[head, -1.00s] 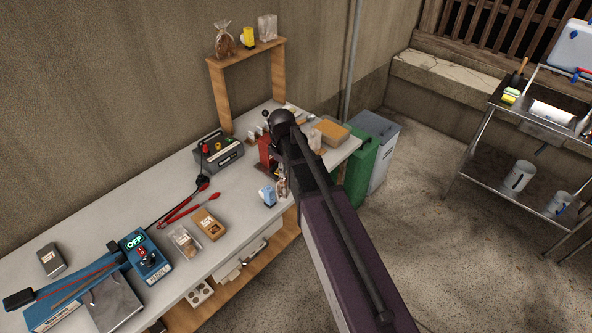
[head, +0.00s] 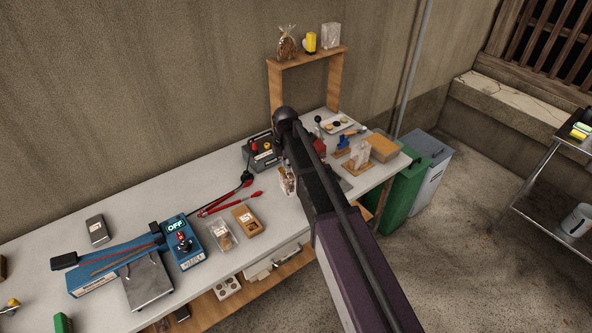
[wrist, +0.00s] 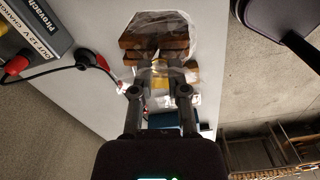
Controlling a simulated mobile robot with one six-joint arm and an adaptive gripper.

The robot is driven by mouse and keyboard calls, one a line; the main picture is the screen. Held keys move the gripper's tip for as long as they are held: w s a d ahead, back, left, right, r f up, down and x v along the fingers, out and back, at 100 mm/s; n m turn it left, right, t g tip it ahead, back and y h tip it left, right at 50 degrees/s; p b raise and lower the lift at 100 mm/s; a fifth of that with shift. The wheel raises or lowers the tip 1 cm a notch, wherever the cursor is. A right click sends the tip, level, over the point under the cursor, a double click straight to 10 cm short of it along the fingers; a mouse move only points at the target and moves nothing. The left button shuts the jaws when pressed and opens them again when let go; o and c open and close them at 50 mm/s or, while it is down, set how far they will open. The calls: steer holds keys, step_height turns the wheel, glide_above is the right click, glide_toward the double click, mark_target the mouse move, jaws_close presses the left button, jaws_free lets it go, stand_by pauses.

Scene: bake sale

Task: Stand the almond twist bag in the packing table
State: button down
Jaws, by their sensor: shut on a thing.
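The almond twist bag, a clear bag with brown slices (wrist: 155,45), sits between the fingertips of my gripper (wrist: 160,88) in the wrist view. In the head view the bag (head: 287,181) shows just left of my arm, over the front part of the pale packing table (head: 120,205). My gripper is shut on it. My arm hides most of the gripper in the head view. I cannot tell whether the bag's bottom touches the table.
A charger (head: 262,152) with red and black leads stands behind the bag. A wooden shelf (head: 306,61) rises at the back. Bins (head: 428,168) stand at the right.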

steer(key=shift+w+a+f+n+b, duration=0.25)
steer(key=shift+w+a+f+n, duration=0.15)
steer(key=shift+a+n, duration=0.2)
steer(key=shift+w+a+f+n+b, duration=0.25)
steer(key=shift+w+a+n, duration=0.1)
steer(key=shift+a+n, duration=0.25)
steer(key=shift+f+b, duration=2.35)
steer(key=shift+f, duration=0.05)
steer(key=shift+a+f+b, duration=0.1)
steer(key=shift+f+b, duration=0.45)
steer(key=c, duration=0.6)
jaws_free()
steer(key=shift+o, duration=0.2)
step_height(320, 180, up, 9)
steer(key=p, duration=0.9)
